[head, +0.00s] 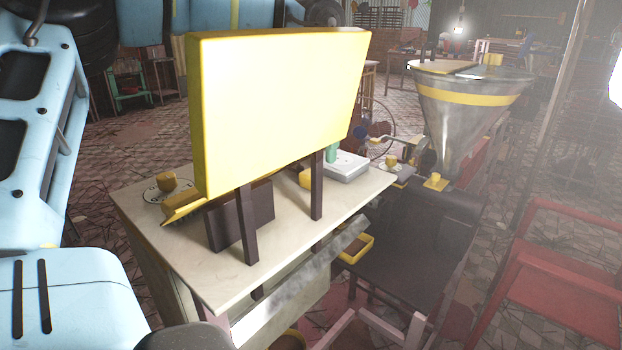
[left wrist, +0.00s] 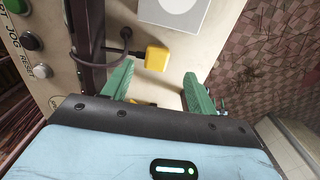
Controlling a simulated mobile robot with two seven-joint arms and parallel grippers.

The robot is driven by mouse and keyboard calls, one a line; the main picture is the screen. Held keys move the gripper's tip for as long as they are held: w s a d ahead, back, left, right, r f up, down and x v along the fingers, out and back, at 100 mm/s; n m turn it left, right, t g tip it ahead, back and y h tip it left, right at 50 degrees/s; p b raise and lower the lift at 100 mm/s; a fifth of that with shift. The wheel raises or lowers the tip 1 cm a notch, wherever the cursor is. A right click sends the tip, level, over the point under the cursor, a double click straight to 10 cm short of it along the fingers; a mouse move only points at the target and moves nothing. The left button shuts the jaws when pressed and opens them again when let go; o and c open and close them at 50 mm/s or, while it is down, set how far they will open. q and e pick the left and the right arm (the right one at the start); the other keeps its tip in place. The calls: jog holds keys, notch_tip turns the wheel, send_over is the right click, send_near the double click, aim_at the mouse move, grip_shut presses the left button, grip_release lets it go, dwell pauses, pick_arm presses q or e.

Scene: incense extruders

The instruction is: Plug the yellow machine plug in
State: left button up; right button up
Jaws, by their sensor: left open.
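The yellow plug (left wrist: 157,57) lies on the bench top in the left wrist view, with a dark cable curving from it to the left. In the head view a yellow piece, likely this plug (head: 305,178), shows partly behind a dark post. My left gripper (left wrist: 159,68) is open, its green fingers pointing toward the plug, which appears just beyond the gap between the tips. I cannot tell whether they touch. A white box with a round grey face (left wrist: 172,10), possibly the socket, lies beyond the plug; it also shows in the head view (head: 346,168). My right gripper is not in view.
A large yellow panel (head: 275,105) on dark posts hides much of the bench top (head: 225,285). Push buttons (left wrist: 33,41) line the panel's other face. A metal hopper machine (head: 462,125) stands at right. A yellow tray (head: 357,248) sits lower, beside the bench.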

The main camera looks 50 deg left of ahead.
aim_at(311, 172)
pick_arm(q)
jog(key=f, duration=0.3)
jog(key=shift+s+a+f+p, duration=0.2)
jog(key=shift+s+f+p, duration=0.05)
jog(key=shift+f+p, duration=0.05)
jog(key=shift+f, duration=0.65)
jog(key=c, duration=1)
notch_tip(311, 172, up, 10)
jog(key=shift+r, duration=0.1)
